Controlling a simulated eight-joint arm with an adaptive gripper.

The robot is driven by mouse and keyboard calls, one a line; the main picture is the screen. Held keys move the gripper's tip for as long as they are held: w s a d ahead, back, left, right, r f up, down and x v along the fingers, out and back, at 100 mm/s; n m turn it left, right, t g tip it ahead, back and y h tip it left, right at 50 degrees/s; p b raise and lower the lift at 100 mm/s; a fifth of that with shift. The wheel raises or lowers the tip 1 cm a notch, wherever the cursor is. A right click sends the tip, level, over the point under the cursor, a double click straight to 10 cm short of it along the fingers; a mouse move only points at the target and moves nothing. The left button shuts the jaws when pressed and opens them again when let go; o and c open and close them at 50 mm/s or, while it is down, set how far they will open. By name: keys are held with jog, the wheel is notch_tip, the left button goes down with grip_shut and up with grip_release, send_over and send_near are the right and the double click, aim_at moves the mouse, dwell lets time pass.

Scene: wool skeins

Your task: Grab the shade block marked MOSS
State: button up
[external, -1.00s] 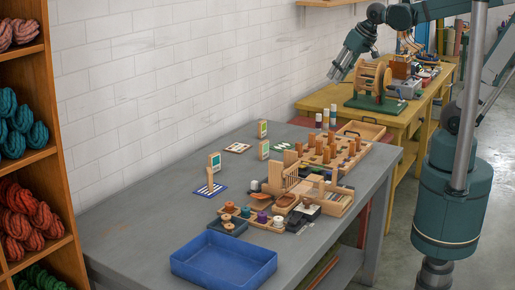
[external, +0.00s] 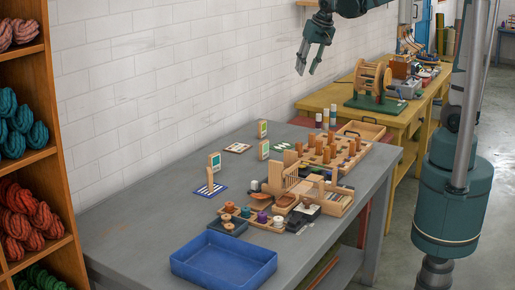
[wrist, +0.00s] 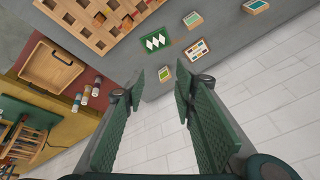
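My gripper (external: 307,68) hangs high above the table near the wall, with its fingers apart and nothing between them. In the wrist view my gripper (wrist: 158,88) is also open, its two green pads spread. No marking reading MOSS is legible in either view, so I cannot tell which block it is. Small upright blocks with coloured faces stand on the table: one at the back (external: 263,128), one in front of it (external: 263,149) and one farther left (external: 214,161). In the wrist view, blocks with green faces (wrist: 193,19) (wrist: 166,72) lie beyond the fingertips.
A wooden board with several pegs (external: 325,160) fills the table's far right. Racks and a tray of spools (external: 255,218) stand in the middle. An empty blue tray (external: 222,284) is at the front. The grey table's left part (external: 140,215) is clear. The white wall is close behind.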

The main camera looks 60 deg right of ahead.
jog(key=w+d+f+m+g, duration=0.1)
jog(key=w+f, duration=0.1)
jog(key=w, duration=0.3)
jog(key=w+d+f+m, duration=0.2)
jog(key=w, duration=0.3)
jog(key=m+g+p, duration=0.1)
jog(key=m+g, duration=0.2)
jog(key=m, duration=0.4)
send_near(262, 121)
jog(key=shift+s+a+f+h, duration=0.15)
jog(key=shift+f+h, duration=0.05)
jog(key=shift+f, duration=0.2)
jog(key=shift+s+a+f+h, duration=0.15)
jog(key=shift+f+h, duration=0.05)
jog(key=shift+f, duration=0.2)
jog(key=shift+w+d+f, duration=0.15)
jog(key=shift+w+f, duration=0.1)
jog(key=shift+f, duration=0.3)
jog(key=shift+d+f, duration=0.2)
jog(key=shift+f, duration=1.05)
jog(key=shift+f, duration=0.1)
